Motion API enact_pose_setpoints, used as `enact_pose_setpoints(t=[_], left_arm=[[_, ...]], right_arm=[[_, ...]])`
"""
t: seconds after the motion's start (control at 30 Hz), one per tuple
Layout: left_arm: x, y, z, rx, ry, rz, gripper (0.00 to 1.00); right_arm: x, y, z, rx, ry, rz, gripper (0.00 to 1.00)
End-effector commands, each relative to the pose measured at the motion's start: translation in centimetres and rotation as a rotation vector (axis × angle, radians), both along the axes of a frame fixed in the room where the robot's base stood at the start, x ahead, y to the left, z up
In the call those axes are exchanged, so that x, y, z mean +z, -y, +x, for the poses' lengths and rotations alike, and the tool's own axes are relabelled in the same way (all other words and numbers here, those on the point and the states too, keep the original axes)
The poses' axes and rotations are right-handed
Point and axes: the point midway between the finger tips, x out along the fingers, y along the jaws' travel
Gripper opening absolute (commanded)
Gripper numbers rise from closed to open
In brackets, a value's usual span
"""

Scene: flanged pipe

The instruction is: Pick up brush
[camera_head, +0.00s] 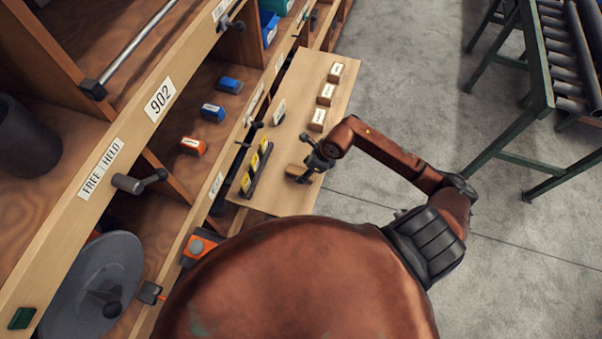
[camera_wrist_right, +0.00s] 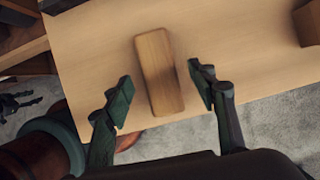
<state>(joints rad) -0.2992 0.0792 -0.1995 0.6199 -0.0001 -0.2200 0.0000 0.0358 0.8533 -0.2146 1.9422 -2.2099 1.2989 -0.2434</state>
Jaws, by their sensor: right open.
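The brush (camera_head: 296,170) appears as a plain wooden block lying flat on the light wooden board, and no bristles show. In the right wrist view the brush (camera_wrist_right: 159,72) lies lengthwise between and just ahead of my fingers, with a gap on both sides. My right gripper (camera_head: 305,162) is over the board at the brush and partly covers it in the head view. In the wrist view the right gripper (camera_wrist_right: 161,87) is open and empty.
Several labelled wooden blocks (camera_head: 326,94) stand along the board's far right edge. A dark rack with yellow pieces (camera_head: 256,169) stands left of the brush. The shelf unit (camera_head: 150,125) borders the board's left. A roller conveyor (camera_head: 540,100) stands at the right, beyond open floor.

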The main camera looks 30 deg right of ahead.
Motion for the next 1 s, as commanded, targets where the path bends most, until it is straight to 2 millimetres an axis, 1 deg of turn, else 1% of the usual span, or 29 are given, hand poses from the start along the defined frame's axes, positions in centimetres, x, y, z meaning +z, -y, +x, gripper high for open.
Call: enact_pose_setpoints(t=[0.03,0.1,0.23,0.63,1.0], left_arm=[[0.3,0.0,0.0,0.000,0.000,0.000,0.40],[0.3,0.0,-0.1,0.000,-0.001,0.000,0.40],[0.4,0.0,-0.1,0.000,-0.001,0.000,0.40],[0.3,0.0,-0.1,0.000,-0.001,0.000,0.40],[-0.2,0.0,-0.1,0.000,-0.002,0.000,0.40]], right_arm=[[-0.4,-0.5,0.4,-0.001,-0.001,0.006,0.52],[-1.4,-0.6,0.6,-0.001,0.000,0.003,0.52],[-2.4,-0.8,0.9,-0.001,0.000,0.002,0.52],[-2.5,-0.8,0.9,0.001,0.001,0.000,0.52],[-3.0,-0.8,0.9,0.000,0.001,0.002,0.52]])
